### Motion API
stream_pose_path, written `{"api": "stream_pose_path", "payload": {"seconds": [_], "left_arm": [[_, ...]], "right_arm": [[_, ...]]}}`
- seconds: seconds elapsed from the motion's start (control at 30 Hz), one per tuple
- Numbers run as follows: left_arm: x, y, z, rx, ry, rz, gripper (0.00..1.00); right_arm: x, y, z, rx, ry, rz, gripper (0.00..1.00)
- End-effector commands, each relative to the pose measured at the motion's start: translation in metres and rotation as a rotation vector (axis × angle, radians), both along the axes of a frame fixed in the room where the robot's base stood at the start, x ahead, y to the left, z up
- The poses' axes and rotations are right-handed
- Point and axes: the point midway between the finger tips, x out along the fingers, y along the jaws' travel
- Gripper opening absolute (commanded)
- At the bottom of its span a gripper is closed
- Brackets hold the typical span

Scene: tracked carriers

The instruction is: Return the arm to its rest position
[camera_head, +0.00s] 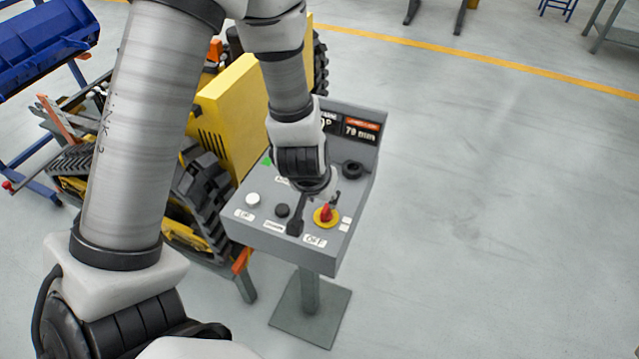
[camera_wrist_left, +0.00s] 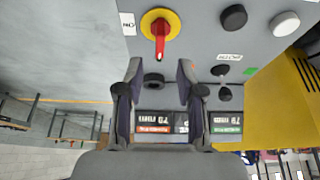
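My left arm reaches from the left over a grey control box in the head view. Its left gripper (camera_head: 316,205) points down just above the panel (camera_head: 262,228). In the left wrist view the two fingers of the gripper (camera_wrist_left: 158,70) stand apart with nothing held between them. A red rotary handle on a yellow disc (camera_head: 326,214) lies just beyond the fingertips, and shows clear of them in the left wrist view (camera_wrist_left: 160,35). The gripper partly hides the panel's middle in the head view. My right gripper is not in view.
A white button (camera_head: 253,199) and black buttons share the panel, with a display (camera_head: 361,127) at its back. The box stands on a post with a square foot (camera_head: 311,312). A yellow tracked carrier (camera_head: 232,105) stands close behind it. Open floor (camera_head: 490,200) lies to the right.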

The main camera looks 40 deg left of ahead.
Motion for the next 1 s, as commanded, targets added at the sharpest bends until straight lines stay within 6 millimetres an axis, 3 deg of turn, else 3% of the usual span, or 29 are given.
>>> {"api": "stream_pose_path", "payload": {"seconds": [0.1,0.2,0.77,0.87,0.97,1.0], "left_arm": [[-0.009,-0.002,0.024,0.000,-0.003,0.001,0.38],[-0.014,-0.004,0.035,-0.001,0.000,0.000,0.38],[-0.016,-0.004,0.038,-0.001,0.002,0.000,0.38],[-0.022,-0.004,0.025,-0.001,0.034,0.000,0.38],[-0.045,-0.004,-0.019,0.003,0.145,-0.002,0.38],[-0.061,-0.004,-0.044,0.006,0.211,-0.006,0.38]], "right_arm": [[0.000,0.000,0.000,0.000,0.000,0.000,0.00],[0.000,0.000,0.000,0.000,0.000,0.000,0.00],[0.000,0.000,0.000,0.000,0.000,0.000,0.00],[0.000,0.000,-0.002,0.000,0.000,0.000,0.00],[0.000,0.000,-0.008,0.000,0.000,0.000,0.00],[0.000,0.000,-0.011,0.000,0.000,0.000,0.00]]}}
